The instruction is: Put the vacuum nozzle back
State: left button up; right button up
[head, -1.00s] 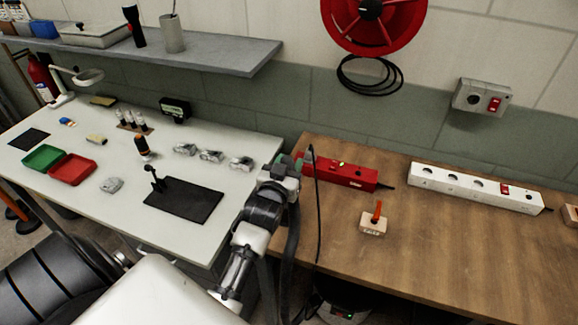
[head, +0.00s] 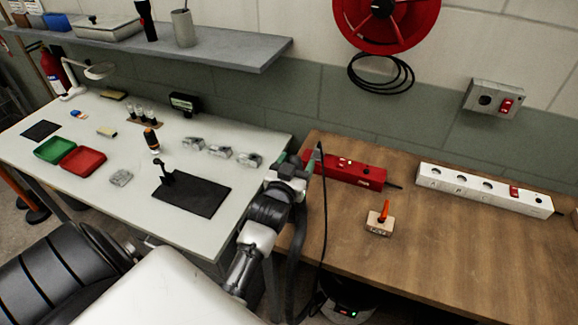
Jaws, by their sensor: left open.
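My left gripper (head: 300,165) is at the end of the arm coming up from the bottom. It is open, beside the left end of the red power strip (head: 345,170), near the gap between the two tables. A thin black hose (head: 323,215) runs down past the gripper from about its height, in front of the wooden table. My right gripper is not in view.
The white table (head: 120,215) on the left carries a black mat (head: 205,198), a green tray (head: 55,150), a red tray (head: 84,161) and small parts. The wooden table (head: 440,245) holds a white power strip (head: 485,188) and an orange-handled block (head: 380,224); its front is clear.

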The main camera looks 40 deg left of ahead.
pick_arm(q)
jog(key=b+v, duration=0.2)
jog(key=v, duration=0.9)
jog(key=shift+s, duration=0.3)
jog(key=shift+f, duration=0.1)
